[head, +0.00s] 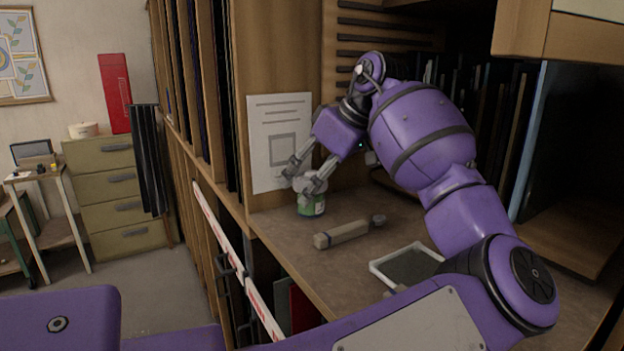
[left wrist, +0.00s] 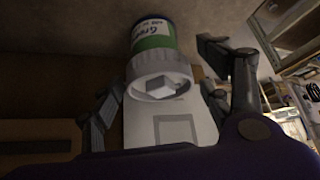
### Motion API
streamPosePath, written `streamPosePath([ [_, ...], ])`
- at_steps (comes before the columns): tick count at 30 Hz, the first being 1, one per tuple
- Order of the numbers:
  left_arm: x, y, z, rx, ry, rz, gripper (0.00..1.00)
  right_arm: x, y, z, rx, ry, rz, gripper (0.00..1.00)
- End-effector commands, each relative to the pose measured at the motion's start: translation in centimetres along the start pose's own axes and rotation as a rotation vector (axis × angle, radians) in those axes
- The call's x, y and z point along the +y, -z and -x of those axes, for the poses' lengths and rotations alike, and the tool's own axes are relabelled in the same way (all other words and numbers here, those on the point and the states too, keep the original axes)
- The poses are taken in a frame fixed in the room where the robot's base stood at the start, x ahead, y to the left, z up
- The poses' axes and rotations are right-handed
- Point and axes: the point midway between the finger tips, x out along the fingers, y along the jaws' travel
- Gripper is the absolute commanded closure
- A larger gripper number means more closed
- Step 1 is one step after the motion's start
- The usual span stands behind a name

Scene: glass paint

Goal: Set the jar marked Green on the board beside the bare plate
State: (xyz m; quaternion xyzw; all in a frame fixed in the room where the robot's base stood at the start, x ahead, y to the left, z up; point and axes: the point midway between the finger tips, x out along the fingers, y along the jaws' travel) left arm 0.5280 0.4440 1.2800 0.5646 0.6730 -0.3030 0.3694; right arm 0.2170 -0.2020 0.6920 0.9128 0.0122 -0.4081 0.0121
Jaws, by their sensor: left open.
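The jar marked Green (head: 311,204) stands upright on the brown bench top, near the shelf's left post. It has a green label and a whitish lid. In the left wrist view the jar (left wrist: 153,38) appears upside down, with "Green" readable on its label. My left gripper (head: 300,180) is open at the jar's lid, pointing down at it from above. In the left wrist view its fingers lie either side of the lid; I cannot tell whether they touch it. A dark flat panel with a white rim (head: 374,268) lies nearer on the bench, partly behind my arm. My right gripper is out of view.
A pale wooden bar with a grey knob (head: 345,234) lies between jar and panel. A printed sheet (head: 279,140) hangs on the post behind the jar. Upright sheets fill the racks behind my arm. A red-and-white strip (head: 235,258) runs along the bench's left side.

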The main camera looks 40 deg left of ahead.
Motion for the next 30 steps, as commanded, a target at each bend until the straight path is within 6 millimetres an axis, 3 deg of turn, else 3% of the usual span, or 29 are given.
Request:
streamPosePath([
  [5, 0.1, 0.1, 2.1, 0.001, -0.003, -0.001, 0.3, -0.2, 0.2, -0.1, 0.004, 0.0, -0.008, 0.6],
  [12, 0.1, 0.1, 7.4, 0.002, -0.003, 0.0, 0.3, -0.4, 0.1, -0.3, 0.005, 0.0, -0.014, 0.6],
  [18, 0.1, 0.1, 10.7, 0.002, -0.001, -0.001, 0.3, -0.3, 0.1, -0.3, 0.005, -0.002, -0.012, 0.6],
  [23, 0.1, 0.1, 12.0, 0.001, 0.0, -0.001, 0.3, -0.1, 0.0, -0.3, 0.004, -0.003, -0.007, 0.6],
  [30, 0.0, 0.1, 12.1, 0.001, 0.0, 0.0, 0.3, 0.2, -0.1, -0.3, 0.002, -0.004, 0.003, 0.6],
])
